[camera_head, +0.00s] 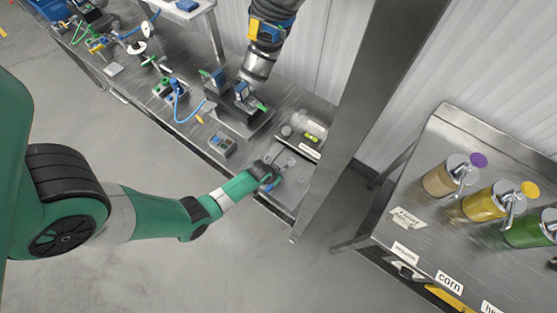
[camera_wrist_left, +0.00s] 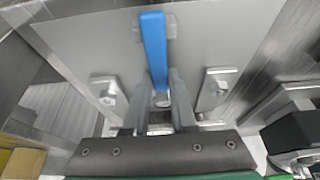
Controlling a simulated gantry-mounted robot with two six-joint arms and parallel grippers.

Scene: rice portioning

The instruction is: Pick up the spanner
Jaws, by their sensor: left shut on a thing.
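My left gripper (camera_head: 272,180) reaches down over the near right end of the steel workbench. In the left wrist view the fingers (camera_wrist_left: 160,100) are shut on the end of a slim blue bar (camera_wrist_left: 153,48), which I take to be the spanner. The bar points away from the gripper over a grey plate (camera_wrist_left: 100,45). Its gripped end is partly hidden between the fingers, and I cannot tell if it touches the plate. My right gripper is not in view.
Metal brackets (camera_wrist_left: 106,90) (camera_wrist_left: 214,88) stand on both sides of the fingers. A steel post (camera_head: 362,90) rises right of the gripper. A clear cylindrical device (camera_head: 306,128) sits just behind. A dark mechanical arm (camera_head: 262,50) hangs over the bench. Dispensers (camera_head: 450,178) stand on the right table.

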